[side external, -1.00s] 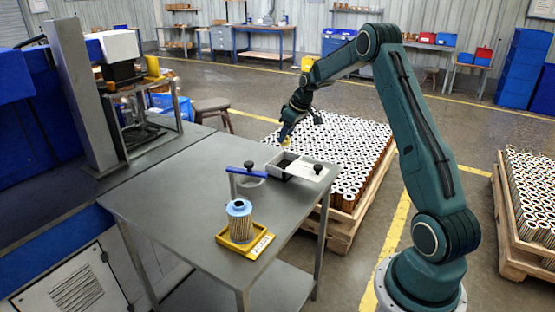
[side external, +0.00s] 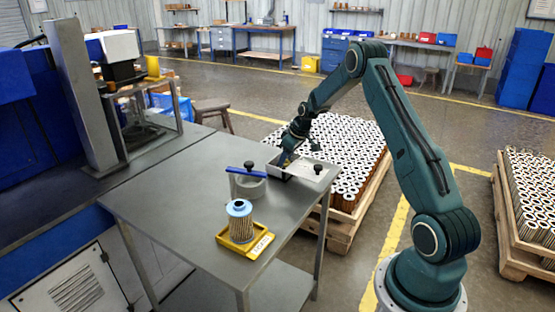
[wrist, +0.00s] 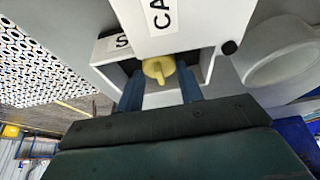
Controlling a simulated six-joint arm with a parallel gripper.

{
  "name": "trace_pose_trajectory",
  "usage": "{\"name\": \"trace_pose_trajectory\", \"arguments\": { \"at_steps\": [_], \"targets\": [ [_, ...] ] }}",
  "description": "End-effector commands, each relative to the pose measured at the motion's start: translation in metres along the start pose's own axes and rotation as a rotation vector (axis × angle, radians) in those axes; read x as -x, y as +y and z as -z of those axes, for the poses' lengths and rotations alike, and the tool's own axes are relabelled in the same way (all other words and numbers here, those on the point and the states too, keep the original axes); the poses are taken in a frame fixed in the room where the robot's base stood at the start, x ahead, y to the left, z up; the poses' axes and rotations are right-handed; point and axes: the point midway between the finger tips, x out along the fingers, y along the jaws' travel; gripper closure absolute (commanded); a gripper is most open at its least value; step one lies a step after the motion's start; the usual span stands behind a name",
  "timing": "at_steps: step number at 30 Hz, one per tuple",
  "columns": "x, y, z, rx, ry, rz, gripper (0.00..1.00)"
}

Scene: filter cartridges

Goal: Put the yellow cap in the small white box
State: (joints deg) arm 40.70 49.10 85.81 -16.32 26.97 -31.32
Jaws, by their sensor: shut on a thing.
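The small white box (side external: 312,173) sits at the far edge of the grey metal table, and its labelled white top (wrist: 185,22) fills the upper part of the wrist view. My gripper (side external: 282,163) points down at the box's dark open part. In the wrist view my gripper (wrist: 160,84) is shut on the yellow cap (wrist: 157,70), one blue finger on each side. The cap lies within the outline of the box opening; whether it touches the box floor cannot be told. In the side view the cap is hidden.
A filter cartridge (side external: 240,221) stands in a yellow tray (side external: 262,246) nearer the table's front. A pallet of cartridges (side external: 350,150) stands beyond the table. The table's left part is clear.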

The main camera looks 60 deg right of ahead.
Motion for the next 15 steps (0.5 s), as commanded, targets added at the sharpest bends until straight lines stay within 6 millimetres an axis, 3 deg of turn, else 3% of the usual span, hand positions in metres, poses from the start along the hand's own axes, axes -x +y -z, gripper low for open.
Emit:
{"name": "trace_pose_trajectory", "arguments": {
  "at_steps": [15],
  "targets": [
    [-0.0086,0.0001,-0.0035,0.000,0.000,-0.001,0.84]
  ]
}}
